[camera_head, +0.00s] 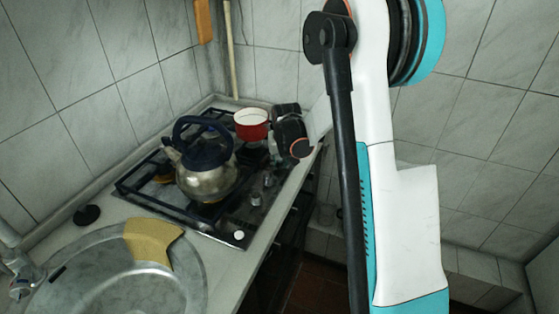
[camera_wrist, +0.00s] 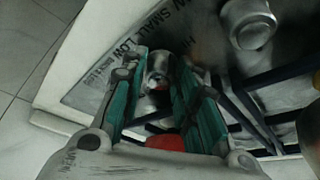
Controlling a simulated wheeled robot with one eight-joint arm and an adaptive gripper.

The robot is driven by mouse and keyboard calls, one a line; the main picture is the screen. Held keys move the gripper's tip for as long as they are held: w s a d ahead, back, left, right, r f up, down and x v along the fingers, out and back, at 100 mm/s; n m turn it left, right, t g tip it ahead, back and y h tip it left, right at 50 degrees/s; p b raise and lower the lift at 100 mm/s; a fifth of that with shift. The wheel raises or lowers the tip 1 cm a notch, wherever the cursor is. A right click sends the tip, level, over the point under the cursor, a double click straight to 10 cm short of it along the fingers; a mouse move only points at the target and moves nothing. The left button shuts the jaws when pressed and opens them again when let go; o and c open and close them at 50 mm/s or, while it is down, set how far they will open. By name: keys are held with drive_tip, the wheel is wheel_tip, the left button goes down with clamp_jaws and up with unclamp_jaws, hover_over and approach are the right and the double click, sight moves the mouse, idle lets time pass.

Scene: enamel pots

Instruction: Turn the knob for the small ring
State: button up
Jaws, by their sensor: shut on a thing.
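In the wrist view, my gripper (camera_wrist: 163,72) has its two teal-padded fingers on either side of a metal knob (camera_wrist: 158,66) and is shut on it. Black lettering reading "SMALL" and "LOW" (camera_wrist: 140,30) is printed on the metal panel beside it. In the head view, my gripper (camera_head: 285,132) is at the far right end of the hob (camera_head: 215,222), beside the red pot (camera_head: 250,124). My gripper hides the held knob there. I cannot make out the small ring itself.
A steel kettle (camera_head: 205,172) with a dark handle stands on the hob. Other knobs (camera_head: 256,198) line the hob's front edge; one shows large in the wrist view (camera_wrist: 248,22). A sink (camera_head: 105,285) with a yellow cloth (camera_head: 152,242) is at the near left. Tiled walls close in behind.

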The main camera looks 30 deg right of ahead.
drive_tip(key=o, duration=1)
drive_tip(key=shift+o, duration=0.2)
drive_tip(key=v, duration=1.2)
drive_tip(key=shift+w, duration=0.1)
